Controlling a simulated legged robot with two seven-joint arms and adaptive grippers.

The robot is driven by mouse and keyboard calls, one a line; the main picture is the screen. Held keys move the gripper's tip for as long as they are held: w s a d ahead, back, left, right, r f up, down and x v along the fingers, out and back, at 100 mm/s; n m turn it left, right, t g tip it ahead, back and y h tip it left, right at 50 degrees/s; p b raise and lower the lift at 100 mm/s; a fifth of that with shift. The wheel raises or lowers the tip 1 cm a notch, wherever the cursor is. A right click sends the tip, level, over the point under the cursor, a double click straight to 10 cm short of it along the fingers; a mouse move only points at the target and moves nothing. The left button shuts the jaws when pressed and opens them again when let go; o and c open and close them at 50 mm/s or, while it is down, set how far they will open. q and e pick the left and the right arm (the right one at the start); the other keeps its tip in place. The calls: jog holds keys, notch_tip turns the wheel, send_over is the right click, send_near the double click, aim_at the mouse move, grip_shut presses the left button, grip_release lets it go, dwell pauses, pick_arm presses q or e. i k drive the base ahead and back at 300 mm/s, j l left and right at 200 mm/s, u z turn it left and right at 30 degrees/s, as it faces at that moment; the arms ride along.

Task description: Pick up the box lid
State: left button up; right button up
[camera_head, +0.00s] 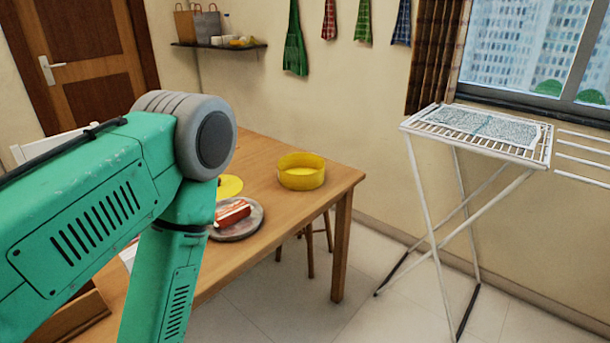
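A round yellow open box (301,177) stands upright on the far right part of the wooden table. A flat yellow disc (231,186), which looks like the box lid, lies on the table to its left, behind the grey plate. My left arm covers the disc's left part. My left arm comes in from the left, bends at a grey joint and runs down out of the bottom edge. Its gripper is outside the view. My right arm and gripper are not in view.
A grey plate (247,229) on the table (268,203) holds a red-brown item (233,212). A stool (310,250) stands partly under the table. A white drying rack (483,134) with a cloth stands at right. Floor between table and rack is clear.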

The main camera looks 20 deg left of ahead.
aim_at(229, 186)
jog(key=u, duration=1.65)
jog(key=i+l+u, duration=0.15)
jog(key=l+u, duration=0.2)
jog(key=i+l+u, duration=0.1)
jog(key=l+u, duration=0.6)
jog(key=l, duration=0.15)
